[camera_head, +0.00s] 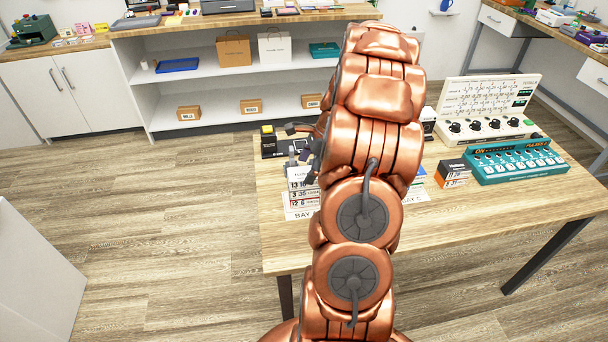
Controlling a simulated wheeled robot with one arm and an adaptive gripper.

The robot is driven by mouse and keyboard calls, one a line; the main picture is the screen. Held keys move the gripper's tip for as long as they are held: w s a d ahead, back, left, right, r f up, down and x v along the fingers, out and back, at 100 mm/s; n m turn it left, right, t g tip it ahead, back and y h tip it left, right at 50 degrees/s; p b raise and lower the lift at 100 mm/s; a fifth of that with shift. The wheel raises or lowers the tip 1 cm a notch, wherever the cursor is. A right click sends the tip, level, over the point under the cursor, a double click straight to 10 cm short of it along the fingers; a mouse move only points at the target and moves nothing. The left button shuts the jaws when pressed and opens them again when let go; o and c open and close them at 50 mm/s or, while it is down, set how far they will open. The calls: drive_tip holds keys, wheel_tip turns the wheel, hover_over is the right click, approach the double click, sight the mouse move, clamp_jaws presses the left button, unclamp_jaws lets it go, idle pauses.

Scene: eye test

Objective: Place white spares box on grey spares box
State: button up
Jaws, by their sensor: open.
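A white box with printed dark and red numbers (300,192) stands near the left end of the wooden table, on a white sheet marked BAY (302,214). It may be the white spares box. My gripper (302,146) shows as dark fingers left of my copper arm, above and behind this box in the picture; it is open. The arm hides part of it, so I cannot tell whether it touches anything. I cannot make out a grey spares box for certain; the arm covers the middle of the table. A dark box with a yellow part (268,141) stands at the table's far left corner.
On the table (480,225), right of my arm, are an orange and black box (453,174), a teal switch panel (515,161) and a white panel with knobs (489,108). Another sheet and a blue-white box (418,177) are partly hidden. The front right is clear.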

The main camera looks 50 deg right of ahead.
drive_tip(key=b+v, duration=0.2)
drive_tip(key=v, duration=0.6)
drive_tip(key=shift+d+r, duration=0.15)
drive_tip(key=shift+r, duration=0.05)
drive_tip(key=shift+s+r, duration=0.15)
drive_tip(key=shift+r, duration=0.35)
drive_tip(key=s+a+r+n+g, duration=0.15)
drive_tip(key=a+n, duration=0.45)
drive_tip(key=a, duration=0.6)
drive_tip(key=s+a+r+n+g, duration=0.15)
drive_tip(key=a+n, duration=0.45)
drive_tip(key=a, duration=0.6)
drive_tip(key=s+a+f+n+h, duration=0.1)
drive_tip(key=s+a+n, duration=0.5)
drive_tip(key=s, duration=0.3)
drive_tip(key=s+a+f+n+g+h, duration=0.1)
drive_tip(key=s+a+n+h, duration=0.1)
drive_tip(key=s+a+n, duration=0.4)
drive_tip(key=shift+s+f+n+g+h, duration=0.3)
drive_tip(key=shift+s+n, duration=0.4)
drive_tip(key=shift+s, duration=0.8)
